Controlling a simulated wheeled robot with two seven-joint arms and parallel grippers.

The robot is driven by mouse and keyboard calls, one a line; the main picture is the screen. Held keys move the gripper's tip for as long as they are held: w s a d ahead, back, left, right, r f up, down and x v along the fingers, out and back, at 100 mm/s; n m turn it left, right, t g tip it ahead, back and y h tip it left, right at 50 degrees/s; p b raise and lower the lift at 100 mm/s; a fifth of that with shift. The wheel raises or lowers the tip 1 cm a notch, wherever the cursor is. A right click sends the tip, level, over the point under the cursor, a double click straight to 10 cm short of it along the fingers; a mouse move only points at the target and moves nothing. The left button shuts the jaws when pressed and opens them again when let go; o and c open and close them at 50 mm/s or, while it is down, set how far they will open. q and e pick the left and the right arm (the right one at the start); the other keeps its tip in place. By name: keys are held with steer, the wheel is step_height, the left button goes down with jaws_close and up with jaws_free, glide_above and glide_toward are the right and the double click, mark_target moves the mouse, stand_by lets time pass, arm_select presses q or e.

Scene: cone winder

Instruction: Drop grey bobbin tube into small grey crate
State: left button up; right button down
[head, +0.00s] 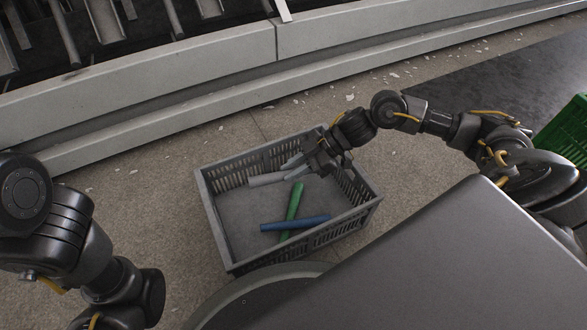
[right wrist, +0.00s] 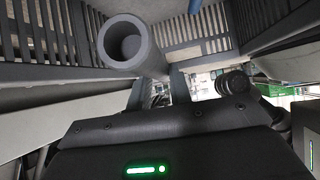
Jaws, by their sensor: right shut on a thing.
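The small grey crate (head: 212,218) is an open box with slotted walls on the floor in front of me. My right gripper (head: 296,167) reaches over its far right side and is shut on the grey bobbin tube (head: 267,179). The tube points left, inside the crate's outline in the head view; I cannot tell whether it touches the crate. In the right wrist view the grey tube (right wrist: 140,48) shows its hollow end, with slotted crate walls (right wrist: 181,30) around it. My left arm is at the left of the head view, its gripper not visible.
A green tube (head: 294,199) and a blue tube (head: 296,223) lie crossed in the crate. A green crate (head: 567,132) stands at the right edge. The long grey machine base (head: 190,75) runs behind, with pale scraps on the floor before it.

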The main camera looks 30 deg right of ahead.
steer(key=c, duration=1.3)
jaws_free()
steer(key=shift+c, duration=0.2)
steer(key=shift+o, duration=0.8)
steer(key=p+v, duration=0.6)
steer(key=v, duration=0.3)
steer(key=shift+d+r, duration=0.2)
steer(key=shift+r, duration=0.1)
steer(key=shift+s+d+r+p, duration=0.2)
steer(key=shift+d+p, duration=0.1)
steer(key=shift+d, duration=0.25)
